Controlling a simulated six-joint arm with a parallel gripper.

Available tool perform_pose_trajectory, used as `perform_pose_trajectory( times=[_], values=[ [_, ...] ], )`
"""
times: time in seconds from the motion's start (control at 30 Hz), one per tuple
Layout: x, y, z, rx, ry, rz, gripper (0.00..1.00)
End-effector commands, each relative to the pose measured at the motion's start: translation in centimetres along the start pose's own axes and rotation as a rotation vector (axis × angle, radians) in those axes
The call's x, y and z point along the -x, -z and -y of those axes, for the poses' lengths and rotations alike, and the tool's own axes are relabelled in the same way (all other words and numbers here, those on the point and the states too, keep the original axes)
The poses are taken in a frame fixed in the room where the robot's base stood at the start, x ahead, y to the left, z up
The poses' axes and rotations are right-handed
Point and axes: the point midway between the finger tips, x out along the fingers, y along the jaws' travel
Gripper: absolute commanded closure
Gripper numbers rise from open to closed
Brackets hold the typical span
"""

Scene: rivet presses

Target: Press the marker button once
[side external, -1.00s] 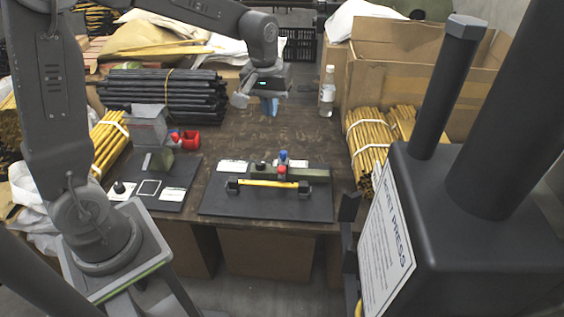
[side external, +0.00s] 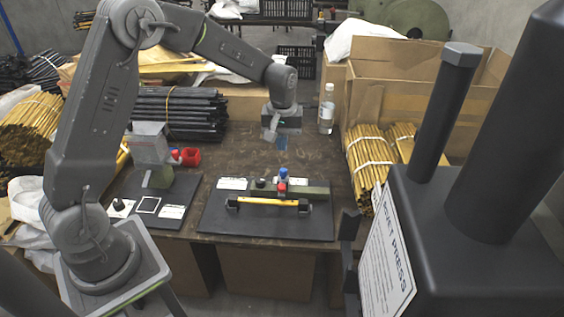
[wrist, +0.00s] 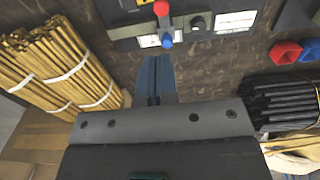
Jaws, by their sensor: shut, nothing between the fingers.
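A dark fixture board (side external: 215,223) on the table holds a long yellow bar (side external: 268,203) in black end blocks. Behind the bar are a blue knob (side external: 283,173), a red knob (side external: 281,187) and a black knob (side external: 260,183); I cannot tell which is the marker button. In the wrist view the blue knob (wrist: 167,40), red knob (wrist: 161,8) and black knob (wrist: 198,23) lie beyond my fingertips. My gripper (side external: 281,143) has blue fingers and is shut and empty, behind the board and apart from the knobs. Its fingers (wrist: 155,80) also show in the wrist view.
A second board (side external: 170,190) at the left carries a grey press (side external: 149,146) and another black knob (side external: 118,204). A red bin (side external: 190,156) stands behind it. Yellow rod bundles (side external: 368,148), a bottle (side external: 326,110) and black rods (side external: 180,112) border the bare tabletop.

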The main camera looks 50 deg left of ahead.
Motion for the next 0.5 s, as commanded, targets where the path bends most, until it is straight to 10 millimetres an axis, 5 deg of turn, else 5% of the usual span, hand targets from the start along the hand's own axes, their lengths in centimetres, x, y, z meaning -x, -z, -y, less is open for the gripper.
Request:
perform_pose_trajectory(
  times=[0.5],
  values=[
    [-10.0, -0.1, 0.1, -0.001, 0.003, 0.005, 1.00]
  ],
)
